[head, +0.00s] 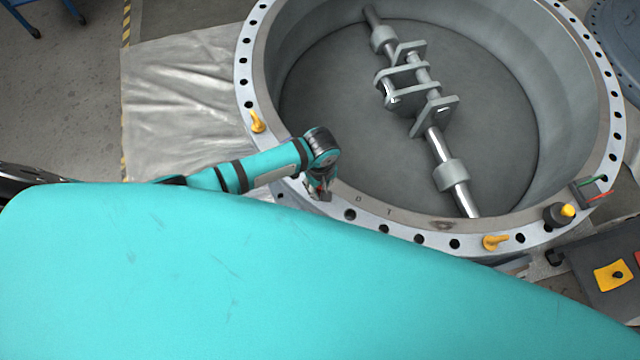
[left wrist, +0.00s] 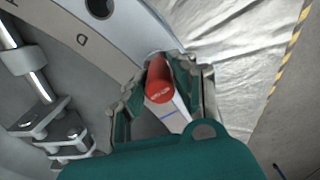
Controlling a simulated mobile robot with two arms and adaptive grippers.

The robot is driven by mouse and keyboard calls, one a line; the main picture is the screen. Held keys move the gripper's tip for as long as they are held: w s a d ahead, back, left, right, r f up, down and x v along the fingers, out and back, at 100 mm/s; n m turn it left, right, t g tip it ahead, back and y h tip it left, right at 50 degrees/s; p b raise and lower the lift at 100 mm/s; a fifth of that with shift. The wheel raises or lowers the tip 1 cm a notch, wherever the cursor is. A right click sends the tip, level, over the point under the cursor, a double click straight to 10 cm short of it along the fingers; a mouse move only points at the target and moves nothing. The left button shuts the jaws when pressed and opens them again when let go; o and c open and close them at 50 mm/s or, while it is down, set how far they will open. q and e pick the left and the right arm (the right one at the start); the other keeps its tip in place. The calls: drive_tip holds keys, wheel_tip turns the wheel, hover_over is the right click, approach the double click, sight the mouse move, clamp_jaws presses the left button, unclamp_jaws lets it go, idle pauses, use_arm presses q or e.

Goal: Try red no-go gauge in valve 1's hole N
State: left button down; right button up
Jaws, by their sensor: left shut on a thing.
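Valve 1 appears to be the big grey ring-shaped valve (head: 242,85), with a drilled flange and a shaft across its bore. My left gripper (head: 319,190) is over the flange at the near left of the ring, pointing down. In the left wrist view its teal fingers are shut on the red no-go gauge (left wrist: 159,82), a red cylinder seen nearly end-on above the flange. The gauge's lower end is hidden, so I cannot tell whether it is in a hole. I cannot read a letter N; a letter D shows on the flange. My right gripper is not in view.
Yellow plugs stand on the flange at the left (head: 257,122) and front (head: 494,242). A dark fitting with a yellow top (head: 560,213) and a green-and-red item (head: 592,190) sit on the right rim. A dark box (head: 605,285) is at lower right. Crumpled sheeting (head: 180,100) covers the floor.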

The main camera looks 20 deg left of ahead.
use_arm(q)
drive_tip(key=shift+f, duration=0.35)
drive_tip(key=shift+f, duration=0.2)
idle(0.7)
idle(0.6)
drive_tip(key=shift+r+p, duration=0.6)
drive_tip(key=shift+p, duration=0.05)
drive_tip(key=shift+r+p, duration=2.75)
drive_tip(key=shift+p, duration=0.6)
